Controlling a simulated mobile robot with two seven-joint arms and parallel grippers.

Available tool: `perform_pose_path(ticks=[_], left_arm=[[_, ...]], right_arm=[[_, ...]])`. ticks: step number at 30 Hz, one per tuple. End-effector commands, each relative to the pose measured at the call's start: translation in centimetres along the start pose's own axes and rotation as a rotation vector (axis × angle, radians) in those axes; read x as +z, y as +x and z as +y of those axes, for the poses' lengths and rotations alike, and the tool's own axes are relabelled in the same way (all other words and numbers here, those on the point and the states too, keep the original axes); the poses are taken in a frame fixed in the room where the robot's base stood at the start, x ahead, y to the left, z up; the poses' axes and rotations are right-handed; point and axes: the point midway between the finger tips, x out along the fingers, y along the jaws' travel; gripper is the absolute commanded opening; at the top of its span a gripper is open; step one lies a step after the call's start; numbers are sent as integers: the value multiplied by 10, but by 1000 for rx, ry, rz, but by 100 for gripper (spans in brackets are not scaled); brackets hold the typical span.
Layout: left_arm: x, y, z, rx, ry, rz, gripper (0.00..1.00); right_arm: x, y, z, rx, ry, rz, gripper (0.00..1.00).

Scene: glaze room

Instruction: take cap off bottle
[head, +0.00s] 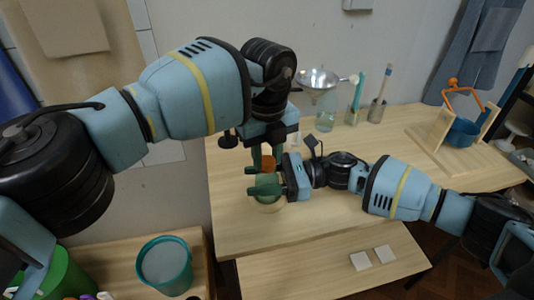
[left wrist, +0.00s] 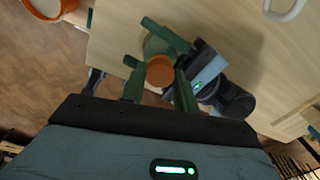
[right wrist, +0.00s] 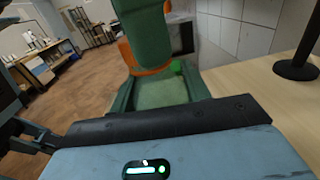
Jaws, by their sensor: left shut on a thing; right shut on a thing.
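The orange cap (head: 268,163) is at the top of the pale green bottle (head: 267,206), near the left end of the wooden table. My left gripper (head: 264,164) points down from above and is shut on the cap. In the left wrist view the cap (left wrist: 160,71) shows between its green fingers. My right gripper (head: 267,188) comes in from the right and is shut on the bottle's body. In the right wrist view the bottle (right wrist: 160,93) lies between its fingers, with the cap (right wrist: 150,71) partly hidden behind a green finger. I cannot tell whether the cap is loosened.
Behind stand a glass bottle with a funnel (head: 318,79), and cups holding brushes (head: 377,111). A wooden stand with a blue pot (head: 463,132) is at the right. Two white tiles (head: 385,254) lie on a lower board. A teal bucket (head: 164,266) stands at the lower left.

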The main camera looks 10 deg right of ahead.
Motion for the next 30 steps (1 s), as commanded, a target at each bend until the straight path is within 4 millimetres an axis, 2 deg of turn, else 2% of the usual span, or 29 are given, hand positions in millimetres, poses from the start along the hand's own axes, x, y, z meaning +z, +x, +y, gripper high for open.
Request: perform_pose_path(ticks=[9, 15, 19, 30], left_arm=[[0, 0, 0, -1, -525, 1, 2], [0, -1, -1, -1, -814, 1, 2], [0, -1, -1, -1, -913, 1, 2], [0, -1, -1, -1, -907, 1, 2]], right_arm=[[0, 0, 0, -2, 0, 1, 0], [0, 0, 0, -2, 0, 1, 0], [0, 0, 0, -2, 0, 1, 0], [0, 0, 0, -1, 0, 1, 0]])
